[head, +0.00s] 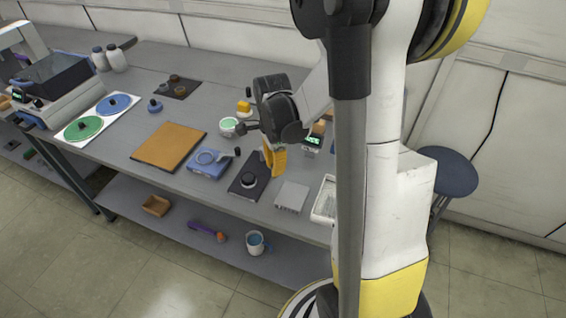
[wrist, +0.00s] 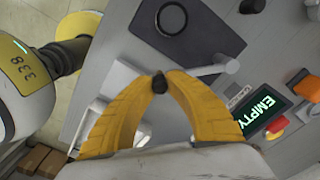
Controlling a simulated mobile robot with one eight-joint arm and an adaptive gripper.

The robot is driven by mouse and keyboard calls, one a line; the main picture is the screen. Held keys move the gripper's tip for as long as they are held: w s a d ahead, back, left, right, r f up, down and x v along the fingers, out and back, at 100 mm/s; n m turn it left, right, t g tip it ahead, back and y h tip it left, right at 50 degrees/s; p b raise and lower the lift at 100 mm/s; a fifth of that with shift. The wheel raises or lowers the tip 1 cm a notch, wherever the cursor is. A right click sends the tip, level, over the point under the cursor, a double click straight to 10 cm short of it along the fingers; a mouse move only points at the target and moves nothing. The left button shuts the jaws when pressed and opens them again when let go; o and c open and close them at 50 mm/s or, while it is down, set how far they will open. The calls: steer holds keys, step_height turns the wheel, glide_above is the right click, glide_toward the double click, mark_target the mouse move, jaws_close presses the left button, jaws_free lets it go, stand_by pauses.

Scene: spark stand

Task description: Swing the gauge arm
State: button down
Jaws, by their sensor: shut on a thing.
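My gripper's yellow fingers (wrist: 160,85) are closed around a small dark knob (wrist: 159,83) in the wrist view. From there a pale grey bar (wrist: 195,73), which looks like the gauge arm, runs right to a pale round end (wrist: 231,66). In the head view my gripper (head: 273,168) points down between the dark plate and the grey box; the bar is hidden or too small to make out there. A small display box (wrist: 262,112) reading EMPTY stands right of the fingers; its green screen also shows in the head view (head: 311,142).
A dark plate with a round knob (head: 249,180) lies left of my gripper, and a grey box (head: 292,196) lies in front of it. A blue device (head: 210,163) and an orange mat (head: 169,146) lie farther left. A white tray (head: 324,200) is near my column.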

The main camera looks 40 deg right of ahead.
steer(key=a+m, duration=0.1)
steer(key=w+a+m, duration=0.1)
steer(key=m, duration=0.1)
steer(key=a+m, duration=0.1)
steer(key=shift+w+a, duration=0.4)
steer(key=shift+w+a+m, duration=0.6)
steer(key=shift+w+m, duration=0.05)
steer(key=shift+m, duration=0.45)
steer(key=shift+w+a+m, duration=0.6)
steer(key=shift+w+m, duration=0.05)
steer(key=shift+m, duration=0.45)
steer(key=c, duration=1.4)
jaws_free()
steer(key=shift+o, duration=0.2)
step_height(320, 180, up, 12)
